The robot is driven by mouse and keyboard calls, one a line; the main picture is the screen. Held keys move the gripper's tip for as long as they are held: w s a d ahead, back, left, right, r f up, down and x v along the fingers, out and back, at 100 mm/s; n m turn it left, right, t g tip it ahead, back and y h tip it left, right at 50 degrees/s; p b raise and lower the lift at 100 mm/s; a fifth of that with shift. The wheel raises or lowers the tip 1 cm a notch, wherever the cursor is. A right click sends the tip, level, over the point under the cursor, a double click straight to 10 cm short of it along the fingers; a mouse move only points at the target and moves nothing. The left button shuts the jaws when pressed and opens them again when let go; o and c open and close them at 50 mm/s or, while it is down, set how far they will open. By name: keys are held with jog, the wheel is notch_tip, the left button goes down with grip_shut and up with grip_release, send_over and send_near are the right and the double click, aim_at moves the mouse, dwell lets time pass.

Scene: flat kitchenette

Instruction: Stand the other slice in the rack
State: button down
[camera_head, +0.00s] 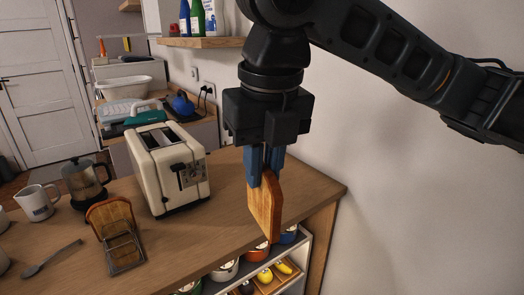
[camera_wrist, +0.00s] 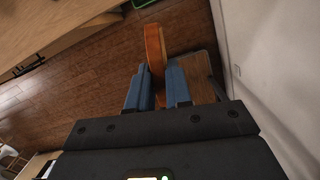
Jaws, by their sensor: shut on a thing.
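The slice also shows between the blue fingers in the wrist view (camera_wrist: 154,48). The toast rack (camera_head: 124,250) is a small wire rack on the counter at the lower left, well to the left of my gripper. Another slice (camera_head: 110,213) stands in the rack at its far end. The near part of the rack looks empty.
A cream toaster (camera_head: 168,170) stands between the rack and my gripper, a little further back. A glass coffee press (camera_head: 84,182), a white mug (camera_head: 38,202) and a spoon (camera_head: 52,258) lie left of the rack. A wall is close on the right.

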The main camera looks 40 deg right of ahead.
jog(key=w+d+f+m+g, duration=0.1)
jog(key=d+f+m, duration=0.1)
jog(key=f+m, duration=0.9)
jog(key=w+d+f+m+g, duration=0.1)
jog(key=d+f+m, duration=0.1)
jog(key=f+m, duration=0.9)
jog(key=w+d+f+m+g, duration=0.1)
jog(key=d+f+m, duration=0.1)
jog(key=f+m, duration=0.9)
notch_tip(320, 180, down, 10)
jog(key=shift+w+d+r+m+g, duration=0.2)
jog(key=shift+w+m+g, duration=0.1)
jog(key=shift+m, duration=0.1)
